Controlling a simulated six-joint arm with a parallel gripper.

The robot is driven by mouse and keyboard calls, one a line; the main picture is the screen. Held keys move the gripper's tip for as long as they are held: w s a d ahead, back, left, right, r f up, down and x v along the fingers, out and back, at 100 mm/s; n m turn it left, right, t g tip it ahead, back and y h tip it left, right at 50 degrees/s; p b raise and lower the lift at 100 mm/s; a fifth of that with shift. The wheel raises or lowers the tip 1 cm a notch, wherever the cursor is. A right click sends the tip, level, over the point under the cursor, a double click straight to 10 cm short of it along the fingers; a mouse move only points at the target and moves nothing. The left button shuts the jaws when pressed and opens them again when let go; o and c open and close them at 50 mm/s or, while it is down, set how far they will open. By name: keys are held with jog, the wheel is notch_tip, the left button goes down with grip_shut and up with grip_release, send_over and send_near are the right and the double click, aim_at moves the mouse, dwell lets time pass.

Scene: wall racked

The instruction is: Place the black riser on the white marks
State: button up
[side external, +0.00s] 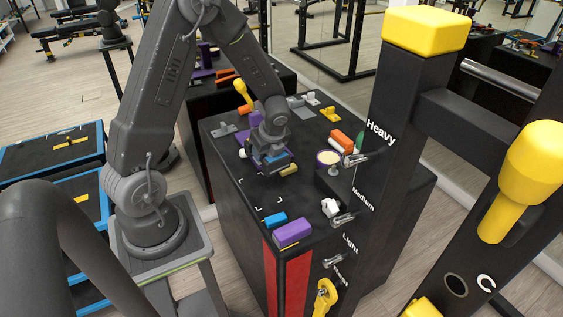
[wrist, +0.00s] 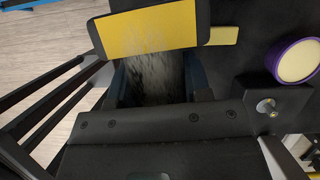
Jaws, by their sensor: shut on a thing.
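My gripper (side external: 270,152) points down over the far left part of the black bench top in the side view. It is shut on a dark thing, largely hidden by the fingers, which I take to be the black riser. In the wrist view a dark speckled surface (wrist: 155,80) shows between the blue-edged fingers, with a yellow panel (wrist: 150,28) with black ends beyond it. The white marks (side external: 258,208) are corner lines on the bench top, nearer the camera than my gripper. No object stands inside them.
A purple-rimmed tub with a cream top (side external: 328,158) stands right of my gripper; it also shows in the wrist view (wrist: 297,61). A blue block (side external: 275,220) and a purple block (side external: 292,234) lie near the marks. A black post (side external: 405,110) rises at the right.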

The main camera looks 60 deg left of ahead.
jog(key=s+a+m, duration=0.1)
jog(key=s+a, duration=0.4)
jog(key=s, duration=0.7)
send_over(257, 186)
jog(key=d, duration=0.1)
notch_tip(257, 186, down, 6)
jog(key=shift+d+r, duration=0.1)
jog(key=shift+d, duration=0.05)
jog(key=shift+f, duration=2.05)
jog(key=shift+f, duration=0.15)
jog(key=o, duration=1.2)
jog(key=shift+c, duration=0.2)
